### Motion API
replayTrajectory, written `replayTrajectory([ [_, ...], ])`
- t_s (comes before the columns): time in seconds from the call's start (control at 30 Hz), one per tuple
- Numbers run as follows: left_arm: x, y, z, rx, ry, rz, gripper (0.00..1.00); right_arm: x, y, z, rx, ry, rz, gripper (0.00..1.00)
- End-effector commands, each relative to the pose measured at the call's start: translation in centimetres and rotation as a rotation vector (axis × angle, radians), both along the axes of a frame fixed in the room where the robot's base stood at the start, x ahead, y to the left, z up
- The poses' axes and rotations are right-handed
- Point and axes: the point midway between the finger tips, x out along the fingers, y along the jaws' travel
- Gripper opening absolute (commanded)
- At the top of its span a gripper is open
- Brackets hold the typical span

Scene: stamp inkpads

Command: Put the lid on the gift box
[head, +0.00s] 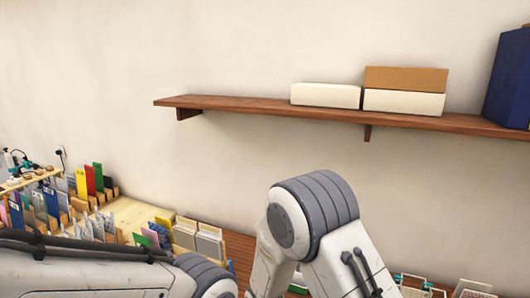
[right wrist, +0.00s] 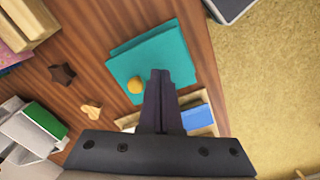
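No gift box or lid can be told for certain. In the right wrist view, a flat teal piece (right wrist: 178,58) lies on the wooden table, with a second teal layer or edge showing behind it. A small round yellow thing (right wrist: 135,85) sits at its left part. My right gripper (right wrist: 160,74) points at the teal piece; its two dark fingers are together with nothing visible between them, and they cover part of it. Whether they touch it I cannot tell. In the head view my arms show, but neither gripper does.
A wall shelf (head: 235,104) holds a low white box (head: 325,95), a white box (head: 403,102) with a brown box (head: 405,78) on top, and a blue binder (head: 510,80). In the right wrist view, a brown star (right wrist: 62,74) and a tan piece (right wrist: 91,110) lie on the table.

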Motion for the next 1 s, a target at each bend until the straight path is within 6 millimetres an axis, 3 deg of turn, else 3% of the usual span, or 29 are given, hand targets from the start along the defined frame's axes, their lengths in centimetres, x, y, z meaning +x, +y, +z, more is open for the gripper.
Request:
replayTrajectory([
  [1.0,0.0,0.0,-0.9,0.000,0.000,0.000,0.60,0.0,0.0,-1.3,0.000,0.000,0.000,0.00],
])
